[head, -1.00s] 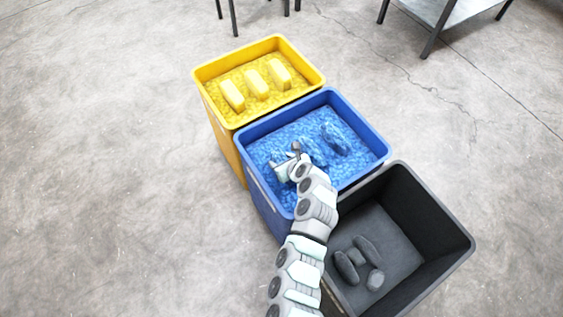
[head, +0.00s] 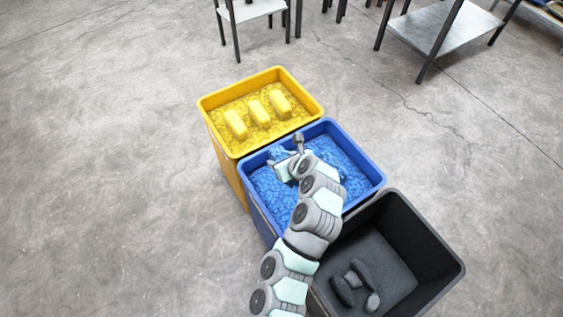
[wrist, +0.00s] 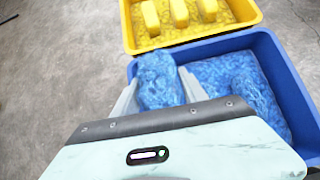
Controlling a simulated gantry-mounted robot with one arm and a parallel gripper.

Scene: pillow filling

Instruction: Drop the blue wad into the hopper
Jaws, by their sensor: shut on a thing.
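My gripper (wrist: 158,98) is shut on a blue wad (wrist: 158,78), a lumpy blue bundle held between the two pale fingers in the wrist view. In the head view the held wad (head: 279,153) shows in part past my gripper (head: 284,160), over the far left part of the blue bin (head: 376,193). Another blue wad (wrist: 258,97) lies in the blue bin in the wrist view. My arm hides part of that bin in the head view. No hopper can be made out in either view.
A yellow bin (head: 210,102) with yellow blocks stands beyond the blue bin. A dark grey bin (head: 440,236) with several grey pieces stands on the near side. Metal tables (head: 437,34) stand at the back. The concrete floor on the left is clear.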

